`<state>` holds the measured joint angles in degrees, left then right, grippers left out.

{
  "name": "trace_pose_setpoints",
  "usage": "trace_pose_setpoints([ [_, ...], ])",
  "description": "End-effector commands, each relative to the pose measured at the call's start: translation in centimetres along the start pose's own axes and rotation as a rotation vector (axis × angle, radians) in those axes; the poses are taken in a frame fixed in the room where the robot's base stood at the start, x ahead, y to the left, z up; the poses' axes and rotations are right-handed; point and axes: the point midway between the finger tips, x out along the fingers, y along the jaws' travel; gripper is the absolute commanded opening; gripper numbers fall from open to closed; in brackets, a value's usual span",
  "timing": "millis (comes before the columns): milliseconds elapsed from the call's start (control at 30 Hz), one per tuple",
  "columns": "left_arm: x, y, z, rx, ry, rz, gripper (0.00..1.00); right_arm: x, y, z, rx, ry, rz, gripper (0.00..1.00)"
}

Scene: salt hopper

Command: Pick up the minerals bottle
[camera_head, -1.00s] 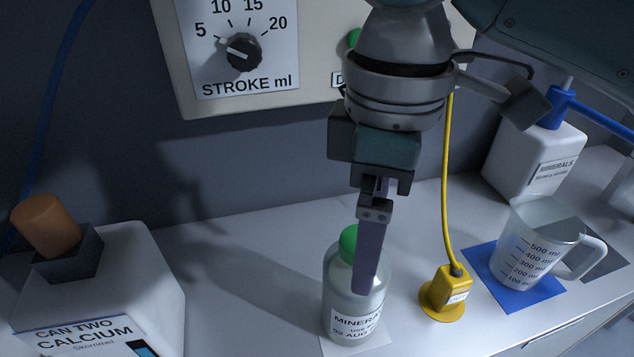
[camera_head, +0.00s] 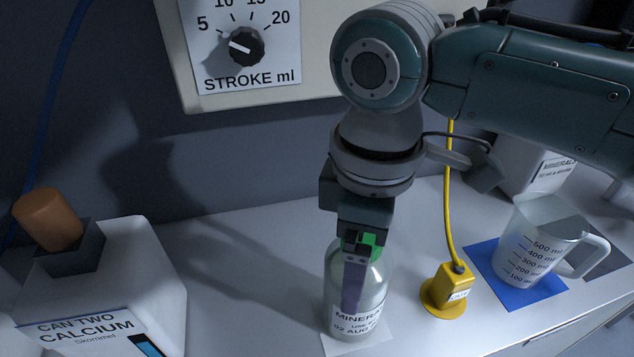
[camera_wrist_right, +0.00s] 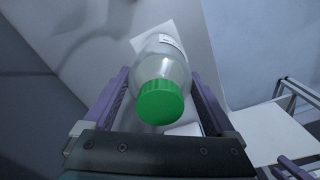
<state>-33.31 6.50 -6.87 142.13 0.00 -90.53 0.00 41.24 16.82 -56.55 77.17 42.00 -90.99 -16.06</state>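The minerals bottle (camera_head: 375,285) is a clear bottle with a green cap and a white label, standing upright on a small white square on the bench. My right gripper (camera_head: 353,300) points down over it, with a purple finger in front of the bottle's body and the cap close under the palm. In the right wrist view the bottle (camera_wrist_right: 165,62) lies between the two purple fingers of my right gripper (camera_wrist_right: 160,82), with a gap on each side. The gripper is open. My left gripper is not in view.
A white calcium can (camera_head: 130,265) with an orange cap stands at left. A yellow fitting with a cable (camera_head: 447,290) stands close right of the bottle. Farther right are a measuring jug (camera_head: 535,245) on a blue mat (camera_head: 488,262) and a white minerals can (camera_head: 525,165).

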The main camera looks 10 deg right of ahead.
Motion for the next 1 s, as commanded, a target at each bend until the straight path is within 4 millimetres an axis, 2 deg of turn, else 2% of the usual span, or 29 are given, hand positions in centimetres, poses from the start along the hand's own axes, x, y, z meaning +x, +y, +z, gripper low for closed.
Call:
trace_pose_setpoints([
  [67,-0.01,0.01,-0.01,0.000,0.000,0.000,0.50,-0.03,0.01,0.00,0.000,0.000,0.000,0.62],
  [600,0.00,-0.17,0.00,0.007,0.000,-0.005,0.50,-0.07,0.02,-0.01,0.000,0.000,0.000,0.01],
  [1000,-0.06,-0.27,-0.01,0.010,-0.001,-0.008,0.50,-0.41,0.07,-0.08,0.000,0.003,0.001,0.00],
])
